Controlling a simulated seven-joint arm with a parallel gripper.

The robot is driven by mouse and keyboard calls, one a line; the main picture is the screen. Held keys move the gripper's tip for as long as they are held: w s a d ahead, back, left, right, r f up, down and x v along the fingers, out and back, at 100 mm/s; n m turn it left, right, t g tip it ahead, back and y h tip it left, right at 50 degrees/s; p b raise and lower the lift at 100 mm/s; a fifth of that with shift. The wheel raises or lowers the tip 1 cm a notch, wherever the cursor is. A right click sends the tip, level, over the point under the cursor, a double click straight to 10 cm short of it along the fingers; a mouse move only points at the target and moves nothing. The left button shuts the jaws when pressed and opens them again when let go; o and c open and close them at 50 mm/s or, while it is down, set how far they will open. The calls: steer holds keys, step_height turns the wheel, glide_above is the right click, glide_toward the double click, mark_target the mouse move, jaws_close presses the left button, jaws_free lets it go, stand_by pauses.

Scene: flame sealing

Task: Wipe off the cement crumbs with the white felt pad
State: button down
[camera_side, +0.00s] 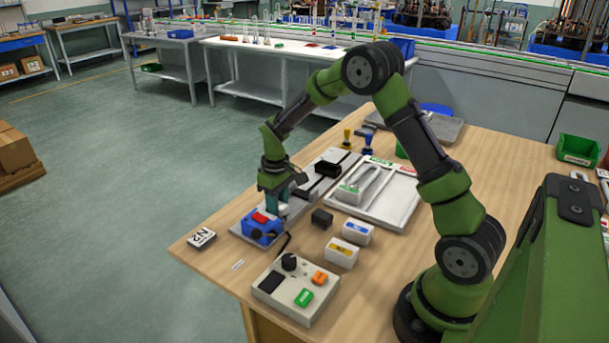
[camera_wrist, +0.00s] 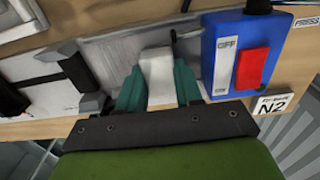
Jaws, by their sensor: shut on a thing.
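My gripper (camera_side: 277,206) is low over the left end of the grey metal bench plate, beside the blue box with a red switch. In the wrist view my gripper's teal fingers (camera_wrist: 158,90) are shut on the white felt pad (camera_wrist: 157,68), one finger on each side of it. The pad is over the grey plate (camera_wrist: 118,52); I cannot tell whether it touches. In the side view the pad is not clearly visible. I cannot make out any cement crumbs in either view.
The blue box (camera_wrist: 224,42) with its red switch stands close right of the pad in the wrist view. Dark clamp-like parts (camera_wrist: 82,75) are to the left. A control box (camera_side: 296,288), white boxes (camera_side: 341,253) and a divided tray (camera_side: 400,205) share the table.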

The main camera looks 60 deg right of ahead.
steer(key=shift+s, duration=0.15)
steer(key=shift+s+f, duration=0.1)
steer(key=shift+s, duration=0.55)
steer(key=shift+d, duration=0.2)
steer(key=shift+w+d, duration=0.25)
steer(key=shift+d, duration=1)
step_height(320, 180, up, 7)
stand_by(0.3)
steer(key=shift+w, duration=0.1)
